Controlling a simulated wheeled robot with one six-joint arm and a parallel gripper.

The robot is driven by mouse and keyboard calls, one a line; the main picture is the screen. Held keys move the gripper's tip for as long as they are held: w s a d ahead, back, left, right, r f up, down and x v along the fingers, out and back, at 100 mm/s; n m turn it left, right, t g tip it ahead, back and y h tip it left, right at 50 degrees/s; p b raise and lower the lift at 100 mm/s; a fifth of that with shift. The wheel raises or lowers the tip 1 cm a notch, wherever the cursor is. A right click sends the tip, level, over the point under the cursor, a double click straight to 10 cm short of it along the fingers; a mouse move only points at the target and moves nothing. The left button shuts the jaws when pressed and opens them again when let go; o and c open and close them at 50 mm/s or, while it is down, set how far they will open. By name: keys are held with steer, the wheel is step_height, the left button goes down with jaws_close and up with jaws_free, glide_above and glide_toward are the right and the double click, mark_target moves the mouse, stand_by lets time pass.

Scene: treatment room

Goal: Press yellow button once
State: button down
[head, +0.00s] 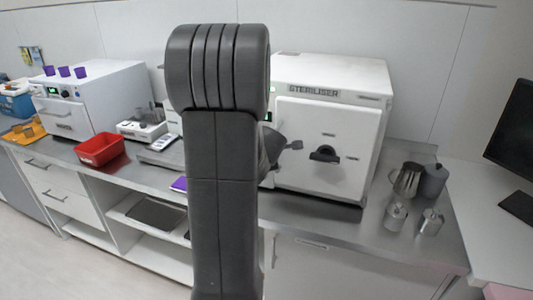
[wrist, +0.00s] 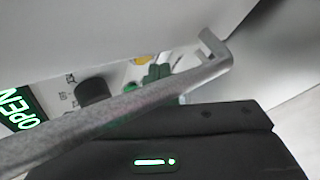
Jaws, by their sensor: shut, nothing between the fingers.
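The white steriliser (head: 330,135) stands on the counter, with a black handle (head: 325,153) on its door. Its control panel is mostly hidden behind my arm in the head view. In the wrist view the panel shows at a slant, with a green OPEN display (wrist: 15,108), a black knob (wrist: 92,91) and green parts (wrist: 157,72). A small yellow spot (wrist: 142,59) beside the green parts looks like the yellow button, though it is blurred. My gripper (head: 295,145) is shut and empty, in front of the steriliser. I cannot tell whether it touches anything.
A second white machine (head: 92,98) with purple cups on top stands at the left. A red tray (head: 101,149) lies before it. Metal containers (head: 396,215) stand right of the steriliser. A monitor (head: 514,130) is at the far right. The counter's front edge is close.

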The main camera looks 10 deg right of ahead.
steer(key=s+a+b, duration=0.1)
steer(key=s, duration=0.1)
steer(key=s+a, duration=0.2)
steer(key=shift+b, duration=0.35)
steer(key=shift+w+d, duration=0.1)
steer(key=shift+d, duration=0.05)
stand_by(0.3)
steer(key=s+a, duration=0.1)
steer(key=s+a+b, duration=0.1)
steer(key=s, duration=0.1)
steer(key=shift+s+a, duration=0.3)
steer(key=shift+a, duration=0.1)
steer(key=shift+w+d, duration=0.1)
stand_by(0.4)
